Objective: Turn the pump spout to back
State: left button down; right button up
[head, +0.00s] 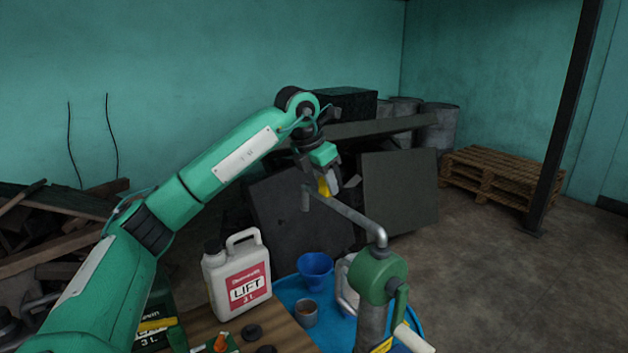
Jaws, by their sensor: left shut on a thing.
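The pump (380,277) has a green head and stands at the lower right of the head view. Its grey spout (352,213) rises from the head and reaches to the upper left, away from me, with its outlet end bent down. My left gripper (327,187) is at the outer part of the spout, near the bend, and is shut on it. The fingers partly hide the pipe there. The pump's crank handle (412,338) with a pale grip hangs at the lower right. My right gripper is not in view.
A white LIFT canister (237,279), a blue funnel (315,268) and a metal cup (306,313) stand left of the pump. A blue drum top (286,290) lies beneath. Dark panels (398,190) lean behind the spout. A pallet (500,176) and a dark post (566,115) are at right.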

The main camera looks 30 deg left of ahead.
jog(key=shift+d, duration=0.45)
pick_arm(q)
jog(key=c, duration=1)
grip_release()
jog(key=shift+s+a, duration=0.1)
jog(key=shift+r, duration=0.2)
jog(key=shift+b+v, duration=2.05)
jog(key=shift+v, duration=4.7)
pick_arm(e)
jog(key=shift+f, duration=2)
pick_arm(q)
jog(key=shift+s, duration=0.1)
